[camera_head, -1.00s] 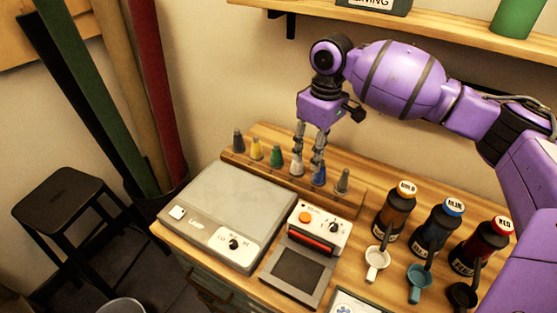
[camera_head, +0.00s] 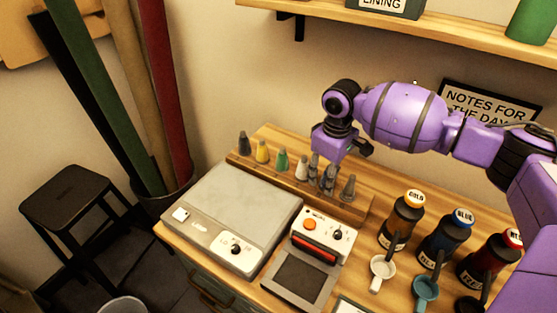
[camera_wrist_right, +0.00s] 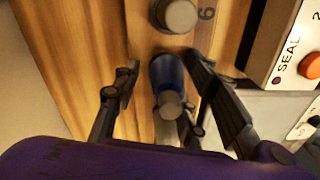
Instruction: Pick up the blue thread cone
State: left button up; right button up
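The blue thread cone (camera_wrist_right: 168,75) stands in the wooden rack (camera_head: 358,212), between a white cone (camera_head: 302,168) and a grey cone (camera_head: 347,189). My right gripper (camera_head: 321,182) points down over the rack. In the right wrist view its two fingers (camera_wrist_right: 162,68) are open, one on each side of the blue cone. A gap shows between the left finger and the cone; the right finger is close, and I cannot tell if it touches. In the head view the fingers mostly hide the cone. My left gripper is not in view.
Green (camera_head: 281,160), yellow (camera_head: 262,151) and dark (camera_head: 244,144) cones stand farther left in the rack. A grey lamp box (camera_head: 230,205) and a seal device (camera_head: 305,255) sit in front. Labelled bottles (camera_head: 443,240) stand to the right. A shelf (camera_head: 420,32) hangs above.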

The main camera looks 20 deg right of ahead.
jog(key=shift+c, duration=0.5)
jog(key=c, duration=0.8)
